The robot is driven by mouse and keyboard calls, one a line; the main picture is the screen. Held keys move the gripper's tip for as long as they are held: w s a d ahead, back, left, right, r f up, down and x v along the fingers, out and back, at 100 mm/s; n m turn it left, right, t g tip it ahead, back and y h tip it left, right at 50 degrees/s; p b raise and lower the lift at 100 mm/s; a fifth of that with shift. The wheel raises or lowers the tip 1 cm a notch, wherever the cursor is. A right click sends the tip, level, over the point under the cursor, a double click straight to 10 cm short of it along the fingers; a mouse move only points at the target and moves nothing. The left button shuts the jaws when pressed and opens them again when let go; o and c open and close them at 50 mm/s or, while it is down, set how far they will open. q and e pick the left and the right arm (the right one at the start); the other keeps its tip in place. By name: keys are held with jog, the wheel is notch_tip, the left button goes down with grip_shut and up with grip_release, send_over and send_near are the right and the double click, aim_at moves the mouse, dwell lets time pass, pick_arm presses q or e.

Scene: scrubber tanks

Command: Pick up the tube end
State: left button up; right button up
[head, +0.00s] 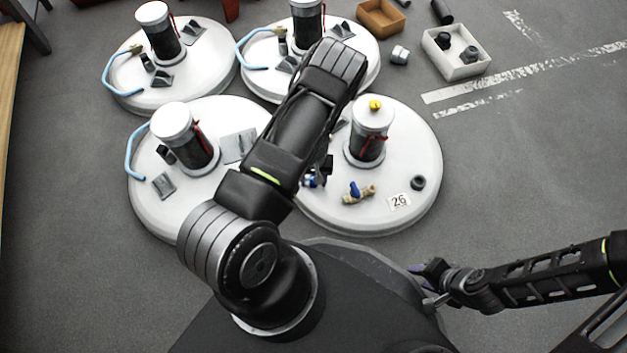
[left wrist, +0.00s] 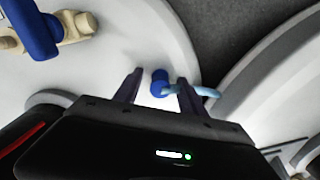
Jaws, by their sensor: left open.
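A light-blue tube (left wrist: 206,91) lies over the edge of a white tank lid in the left wrist view. Its end is at a dark-blue fitting (left wrist: 159,79) on the lid. My left gripper (left wrist: 157,88) is open, with one finger on each side of the fitting. I cannot tell whether either finger touches it. In the head view my left arm hides most of the tube and the gripper. My right gripper (head: 431,283) is low at the right, away from the tanks; its jaws are too small to read.
The nearest right tank lid (head: 411,152) bears a brass valve with a blue handle (head: 357,191), a black ring (head: 418,183) and a "26" label. Other white tanks (head: 144,177) stand left and behind. A white bin (head: 457,65) and brown box (head: 381,16) are at the back.

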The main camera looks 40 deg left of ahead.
pick_arm(q)
grip_shut()
dwell(0.5)
